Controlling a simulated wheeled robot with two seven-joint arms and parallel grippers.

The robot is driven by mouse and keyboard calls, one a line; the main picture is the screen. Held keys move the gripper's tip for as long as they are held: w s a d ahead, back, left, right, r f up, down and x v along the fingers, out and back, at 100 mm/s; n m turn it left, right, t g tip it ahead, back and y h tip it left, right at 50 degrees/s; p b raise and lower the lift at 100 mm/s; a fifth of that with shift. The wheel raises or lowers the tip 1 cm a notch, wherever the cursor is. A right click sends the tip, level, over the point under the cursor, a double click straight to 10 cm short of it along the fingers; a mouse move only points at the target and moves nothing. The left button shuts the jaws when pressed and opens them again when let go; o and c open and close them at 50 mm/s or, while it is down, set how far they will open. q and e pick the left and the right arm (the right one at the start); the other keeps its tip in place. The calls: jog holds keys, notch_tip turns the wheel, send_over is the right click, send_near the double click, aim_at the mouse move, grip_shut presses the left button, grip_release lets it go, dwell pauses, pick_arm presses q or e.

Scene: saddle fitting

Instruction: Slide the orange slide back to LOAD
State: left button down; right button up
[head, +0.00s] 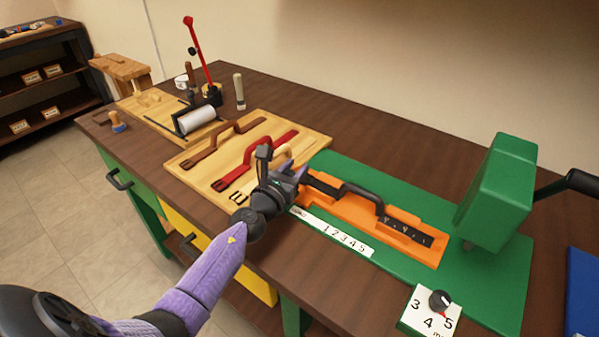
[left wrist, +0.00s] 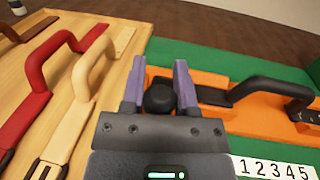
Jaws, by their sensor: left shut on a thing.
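The orange slide (head: 430,250) lies on the green base plate (head: 470,305), with a dark strap with a raised loop (head: 362,192) lying along it. In the left wrist view the orange slide (left wrist: 265,122) runs off to the right. My left gripper (head: 296,178) is at the slide's left end. In the left wrist view its purple fingers (left wrist: 160,85) are shut on a round black knob (left wrist: 160,98) there. The fingers and wrist hide part of that end in the head view. My right gripper is not in view.
A green press head (head: 500,190) with a black handle stands right of the slide. A numbered white strip (head: 345,238) and a dial (head: 438,302) are in front. A wooden board (head: 180,162) with brown, red and cream straps lies left, close to my gripper.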

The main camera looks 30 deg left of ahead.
pick_arm(q)
jog(key=shift+a, duration=0.15)
jog(key=c, duration=0.8)
grip_release()
jog(key=o, duration=0.4)
jog(key=shift+a, duration=0.2)
jog(key=shift+o, duration=0.2)
jog(key=shift+d, duration=0.1)
jog(key=s, duration=1)
jog(key=shift+d+p, duration=0.35)
jog(key=shift+d, duration=0.05)
